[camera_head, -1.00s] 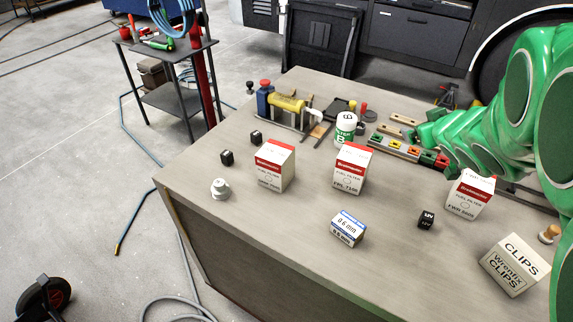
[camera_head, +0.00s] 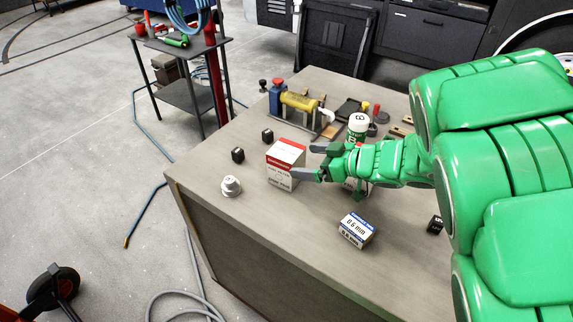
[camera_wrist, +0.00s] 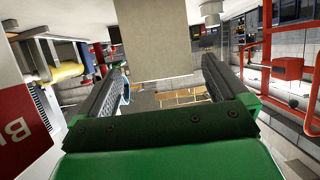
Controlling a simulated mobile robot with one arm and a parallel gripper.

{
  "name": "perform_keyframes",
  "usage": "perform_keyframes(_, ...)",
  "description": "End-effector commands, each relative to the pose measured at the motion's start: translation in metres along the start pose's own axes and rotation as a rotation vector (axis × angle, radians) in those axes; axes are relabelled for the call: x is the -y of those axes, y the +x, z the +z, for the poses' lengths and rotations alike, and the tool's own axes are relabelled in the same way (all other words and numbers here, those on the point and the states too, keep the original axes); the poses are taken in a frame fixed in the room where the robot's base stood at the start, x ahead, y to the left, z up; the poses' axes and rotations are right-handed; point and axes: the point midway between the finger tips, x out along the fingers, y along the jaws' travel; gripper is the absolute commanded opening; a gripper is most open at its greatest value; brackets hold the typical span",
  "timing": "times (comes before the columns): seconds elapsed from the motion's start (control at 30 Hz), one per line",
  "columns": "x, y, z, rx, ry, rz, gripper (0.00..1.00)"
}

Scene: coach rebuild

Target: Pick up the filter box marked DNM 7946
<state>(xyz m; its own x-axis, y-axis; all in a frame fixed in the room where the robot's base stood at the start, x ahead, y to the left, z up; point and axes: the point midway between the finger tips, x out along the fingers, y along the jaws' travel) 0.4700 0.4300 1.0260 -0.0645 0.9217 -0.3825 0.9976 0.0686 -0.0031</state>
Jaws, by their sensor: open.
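A white filter box with a red top band (camera_head: 285,166) stands upright at the left of the bench; its lettering is too small to read now. My gripper (camera_head: 307,161) points left at its right side, jaws open and empty. The near finger overlaps the box's right edge in the head view. In the wrist view a plain beige box face (camera_wrist: 150,35) shows between the open jaws (camera_wrist: 163,78); I cannot tell whether the tips touch it. Another filter box (camera_head: 350,187) is mostly hidden behind my gripper.
A white fitting (camera_head: 231,186) and small black cubes (camera_head: 237,155) stand left of the box. A blue and white carton (camera_head: 356,230) lies in front. Behind are a yellow cylinder (camera_head: 300,102) and a green and white can (camera_head: 357,127). A red surface marked "Br" (camera_wrist: 20,125) is close in the wrist view.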

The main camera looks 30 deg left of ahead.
Motion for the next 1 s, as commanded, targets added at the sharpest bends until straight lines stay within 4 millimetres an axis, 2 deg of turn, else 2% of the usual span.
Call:
perform_keyframes(0.43,0.000,0.032,-0.003,-0.001,-0.002,0.001,1.00)
perform_keyframes(0.73,0.001,0.066,-0.004,-0.001,-0.002,-0.001,1.00)
perform_keyframes(1.0,-0.001,0.074,-0.004,0.001,-0.003,0.004,1.00)
